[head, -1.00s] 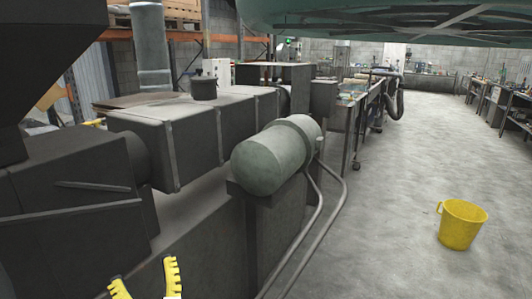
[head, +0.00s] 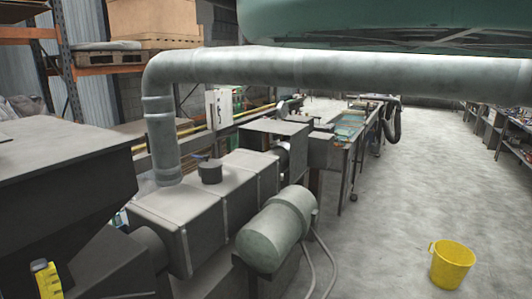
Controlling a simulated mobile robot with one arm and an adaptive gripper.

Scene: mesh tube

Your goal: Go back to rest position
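My gripper (head: 45,280) shows only in part at the bottom left corner of the head view. One yellow ridged finger is visible in front of the dark machine. The other finger cannot be made out, so its opening and whatever may be between the fingers are hidden.
A grey machine (head: 205,205) with a rounded motor housing (head: 277,228) fills the left and middle. A large grey pipe (head: 350,72) crosses above it. A yellow bucket (head: 452,265) stands on the floor at right. Concrete floor (head: 410,180) is open between machine and right-hand benches.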

